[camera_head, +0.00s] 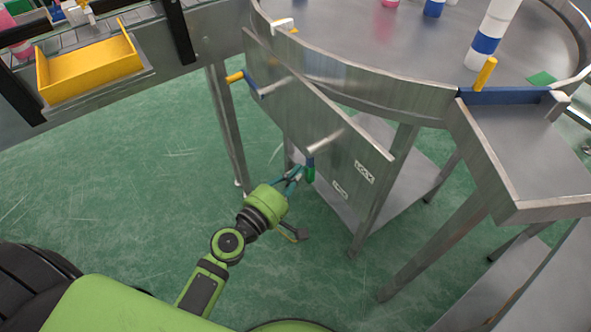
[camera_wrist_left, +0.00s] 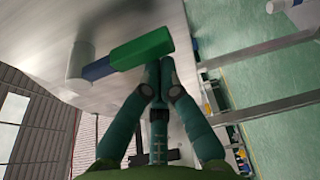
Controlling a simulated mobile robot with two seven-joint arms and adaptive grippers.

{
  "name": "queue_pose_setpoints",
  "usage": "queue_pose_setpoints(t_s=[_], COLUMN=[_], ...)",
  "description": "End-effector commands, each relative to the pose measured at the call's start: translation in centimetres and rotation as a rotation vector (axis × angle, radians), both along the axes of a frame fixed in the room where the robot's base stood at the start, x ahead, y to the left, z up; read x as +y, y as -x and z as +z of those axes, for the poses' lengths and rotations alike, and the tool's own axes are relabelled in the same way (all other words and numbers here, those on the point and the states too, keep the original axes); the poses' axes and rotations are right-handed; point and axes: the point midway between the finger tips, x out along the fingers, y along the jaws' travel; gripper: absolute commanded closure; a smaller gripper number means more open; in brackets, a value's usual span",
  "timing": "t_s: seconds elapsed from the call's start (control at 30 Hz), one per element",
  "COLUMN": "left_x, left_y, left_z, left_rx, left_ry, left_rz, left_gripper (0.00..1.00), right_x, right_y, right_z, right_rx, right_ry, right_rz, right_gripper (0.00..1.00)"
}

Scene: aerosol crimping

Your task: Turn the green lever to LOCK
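The green lever (camera_head: 310,172) hangs down from a blue piece on a metal shaft, on the steel panel below the round table. A LOCK label (camera_head: 364,172) is on the panel to its right; a second label (camera_head: 341,190), too small to read, is lower. My left gripper (camera_head: 299,175) is just left of the lever. In the left wrist view the green handle (camera_wrist_left: 143,48) crosses just beyond the fingertips (camera_wrist_left: 159,66). The fingers meet with nothing visible between them; whether they touch the handle I cannot tell. My right gripper is not in view.
Another lever with a yellow handle (camera_head: 235,77) is on the same panel, upper left. The round steel table (camera_head: 400,50) with containers is above. A yellow tray (camera_head: 90,68) is at upper left. Table legs (camera_head: 385,190) stand to the right; the green floor at left is clear.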

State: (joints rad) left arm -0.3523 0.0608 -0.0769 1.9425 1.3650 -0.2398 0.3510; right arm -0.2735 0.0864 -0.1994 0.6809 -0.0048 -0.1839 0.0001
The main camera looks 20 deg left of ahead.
Motion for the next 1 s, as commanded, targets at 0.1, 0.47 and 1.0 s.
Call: queue_pose_setpoints(t_s=[0.1, 0.47, 1.0], left_x=[-0.2, -1.1, -4.2], left_y=[0.1, 0.8, 3.2], left_z=[0.1, 0.4, 1.7], left_rx=[0.014, 0.098, 0.403], left_ry=[0.017, 0.122, 0.512], left_rz=[-0.002, -0.002, -0.004], left_gripper=[1.00, 1.00, 1.00], right_x=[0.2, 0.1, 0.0], right_y=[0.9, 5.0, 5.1], right_z=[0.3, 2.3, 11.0], right_rx=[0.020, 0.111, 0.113], right_ry=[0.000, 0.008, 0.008], right_rz=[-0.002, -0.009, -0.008], right_gripper=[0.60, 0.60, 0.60])
